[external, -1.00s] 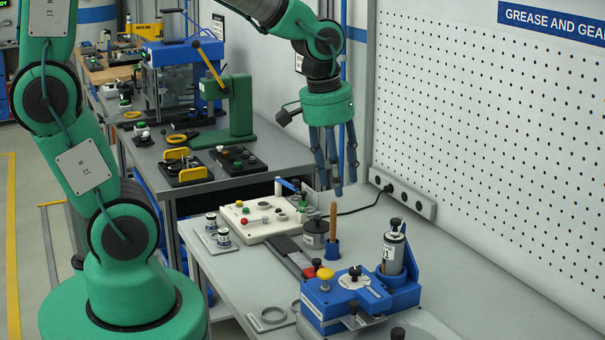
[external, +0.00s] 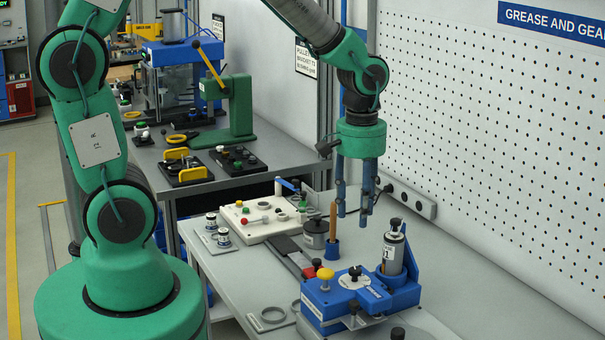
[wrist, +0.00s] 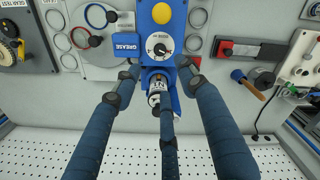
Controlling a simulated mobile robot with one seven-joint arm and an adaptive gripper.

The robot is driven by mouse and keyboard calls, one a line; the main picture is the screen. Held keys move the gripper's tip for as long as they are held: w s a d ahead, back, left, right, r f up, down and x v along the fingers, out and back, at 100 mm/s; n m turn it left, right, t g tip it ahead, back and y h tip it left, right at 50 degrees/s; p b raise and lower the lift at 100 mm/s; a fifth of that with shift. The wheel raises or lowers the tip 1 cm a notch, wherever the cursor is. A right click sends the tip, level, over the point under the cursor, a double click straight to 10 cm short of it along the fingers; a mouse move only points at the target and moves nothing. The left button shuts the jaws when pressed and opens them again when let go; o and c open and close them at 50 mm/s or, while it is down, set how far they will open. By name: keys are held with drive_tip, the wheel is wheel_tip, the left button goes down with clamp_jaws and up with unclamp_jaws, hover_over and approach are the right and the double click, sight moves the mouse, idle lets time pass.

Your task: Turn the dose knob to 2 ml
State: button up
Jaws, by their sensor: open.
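The blue grease dispenser (external: 335,304) sits on the grey bench. On its top is the dose knob (external: 354,279), a small black knob on a pale round dial. The dial also shows in the wrist view (wrist: 159,47), with a dark pointer and scale marks too small to read. A yellow button (external: 326,275) is beside the knob, and a clear-and-silver cartridge (external: 393,252) stands upright behind it. My gripper (external: 353,212) is open and empty, pointing down above the bench, behind and above the dispenser. Its blue fingers (wrist: 155,92) are spread and apart from the knob in the wrist view.
A wooden-handled brush (external: 333,222) stands in a blue cup by a grey pot (external: 314,236). A white control box (external: 262,216) is further left. A perforated wall (external: 500,150) and a socket strip (external: 412,200) bound the back.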

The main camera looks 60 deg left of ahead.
sight(355, 269)
wheel_tip(355, 269, down, 14)
drive_tip(key=shift+r, duration=0.15)
idle(0.6)
clamp_jaws()
